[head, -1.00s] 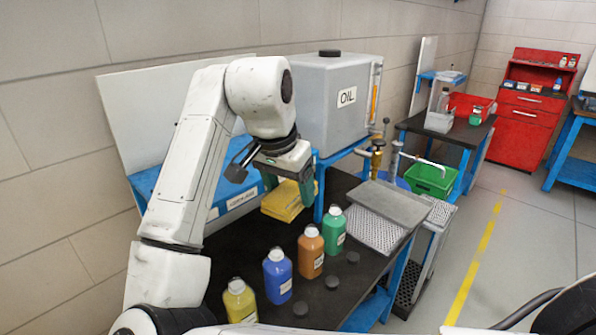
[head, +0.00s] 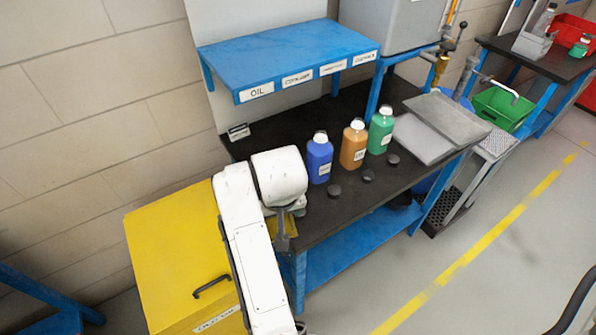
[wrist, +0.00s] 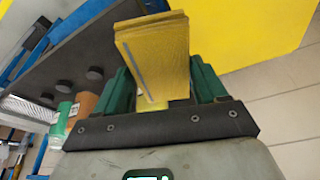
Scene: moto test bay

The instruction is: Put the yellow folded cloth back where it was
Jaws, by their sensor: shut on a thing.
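The yellow folded cloth (wrist: 155,50) stands between the green fingers of my gripper (wrist: 165,82) in the wrist view. My gripper is shut on it. In the head view my gripper (head: 284,228) is at the near left end of the black workbench (head: 255,150), next to the yellow cabinet (head: 175,250). My arm hides most of the gripper there, and only a little of the cloth (head: 290,226) shows. The cabinet has a flat yellow top, a dark handle and a white label too small to read.
Blue (head: 319,160), orange (head: 353,146) and green (head: 381,130) bottles stand on the bench, with black caps in front. A blue shelf (head: 285,58) with labels, one reading OIL, rises behind. A grey tray (head: 445,118) lies at the right end. The cabinet top is clear.

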